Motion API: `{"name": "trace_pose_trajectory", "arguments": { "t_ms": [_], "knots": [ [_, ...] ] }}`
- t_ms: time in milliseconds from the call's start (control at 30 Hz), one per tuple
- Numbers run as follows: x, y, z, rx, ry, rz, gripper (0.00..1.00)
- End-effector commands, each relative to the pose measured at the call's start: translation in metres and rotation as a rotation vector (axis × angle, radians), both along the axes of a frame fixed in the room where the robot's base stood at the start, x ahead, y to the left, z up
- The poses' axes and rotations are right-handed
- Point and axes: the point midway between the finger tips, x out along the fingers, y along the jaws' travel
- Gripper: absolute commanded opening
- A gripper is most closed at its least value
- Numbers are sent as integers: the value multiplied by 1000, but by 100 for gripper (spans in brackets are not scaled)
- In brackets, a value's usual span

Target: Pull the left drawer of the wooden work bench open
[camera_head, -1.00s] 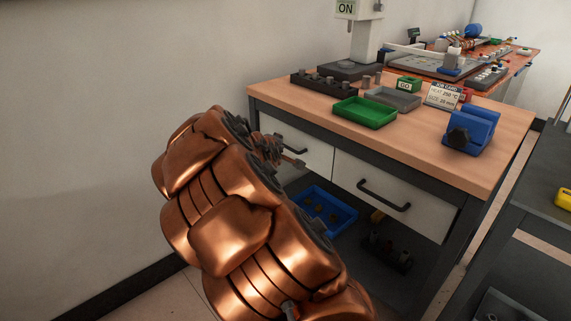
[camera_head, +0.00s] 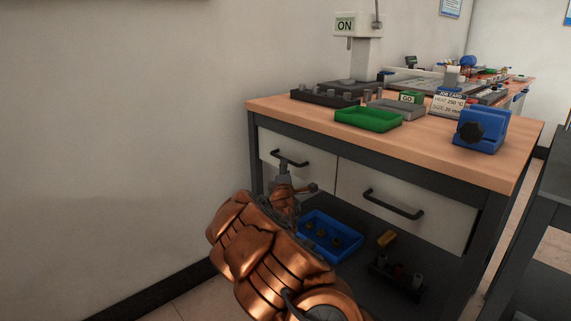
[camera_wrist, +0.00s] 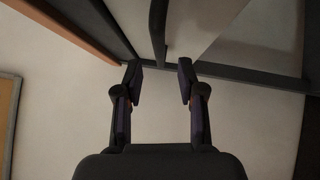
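The left drawer (camera_head: 318,172) of the wooden work bench (camera_head: 400,150) has a white front with a dark bar handle (camera_head: 298,163), and it looks closed. My gripper (camera_head: 285,168) is at this handle in the head view, partly hidden by my own arm. In the wrist view my gripper (camera_wrist: 160,72) is open, with its two dark fingers apart. The dark handle (camera_wrist: 157,32) shows ahead, in line with the gap between the fingertips. I cannot tell whether the fingers touch it. The pale drawer front (camera_wrist: 192,22) lies beside it.
The right drawer (camera_head: 420,200) with its own handle (camera_head: 393,204) is closed. A green tray (camera_head: 368,119) and a blue clamp-like block (camera_head: 482,131) stand on the bench top. A blue tray (camera_head: 331,238) sits on the lower shelf. A wall is close on the left.

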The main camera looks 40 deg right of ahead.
Motion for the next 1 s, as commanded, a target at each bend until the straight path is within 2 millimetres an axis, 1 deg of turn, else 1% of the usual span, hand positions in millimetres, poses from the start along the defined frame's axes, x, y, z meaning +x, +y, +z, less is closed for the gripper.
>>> {"name": "trace_pose_trajectory", "arguments": {
  "t_ms": [200,400,600,767,1000],
  "knots": [
    [13,-15,0,4,0,-1,39],
    [24,-27,5,0,-3,0,39],
    [36,-36,6,3,-1,0,39],
    [40,-42,7,2,-1,-1,39],
    [43,-44,9,1,-1,1,39]
  ]
}}
